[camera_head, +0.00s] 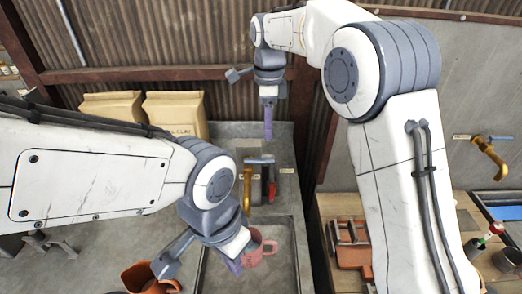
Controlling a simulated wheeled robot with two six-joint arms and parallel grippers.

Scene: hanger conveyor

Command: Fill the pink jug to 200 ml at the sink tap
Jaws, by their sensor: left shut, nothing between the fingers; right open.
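The pink jug (256,250) stands in the grey sink (290,224), its handle towards the right. My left gripper covers part of it. The brass tap (247,188) is just behind the jug, with a blue-grey lever on top; a red part shows beside it. My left gripper (205,258) is shut and empty at the jug's left side; whether it touches the jug I cannot tell. My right gripper (256,100) is open and empty, high up behind the tap near the corrugated wall. The jug's water level and scale cannot be seen.
Two paper bags (176,112) stand at the back left. A brown pot (150,282) is at the front left. A wooden bench (330,205) at the right holds a reddish-brown object (350,250) and a small pot with tools. A second brass tap (489,158) is on the right wall.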

